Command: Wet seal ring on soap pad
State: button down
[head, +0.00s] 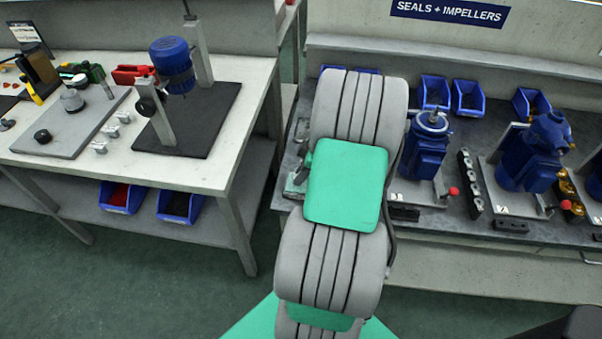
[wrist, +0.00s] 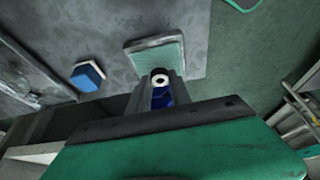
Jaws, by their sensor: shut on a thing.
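In the wrist view my gripper (wrist: 158,92) is shut on the seal ring (wrist: 160,80), a small white ring with a dark centre held between the fingertips. The soap pad (wrist: 158,58), a pale green pad in a grey tray, lies on the bench just beyond the fingertips. The ring overlaps the pad's near edge in the picture; I cannot tell whether they touch. In the head view my arm hides the gripper and ring, and a green pad corner (head: 296,183) shows left of the arm.
A blue and white block (wrist: 88,76) lies left of the pad in the wrist view. In the head view, blue pumps (head: 425,150) and a row of dark sockets (head: 470,180) stand right of my arm. Blue bins (head: 468,98) line the bench's back.

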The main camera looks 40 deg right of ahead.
jog(key=shift+f+b, duration=0.6)
dwell(1.5)
jog(key=shift+r, duration=0.1)
jog(key=shift+r+p, duration=2.15)
jog(key=shift+r, duration=1.3)
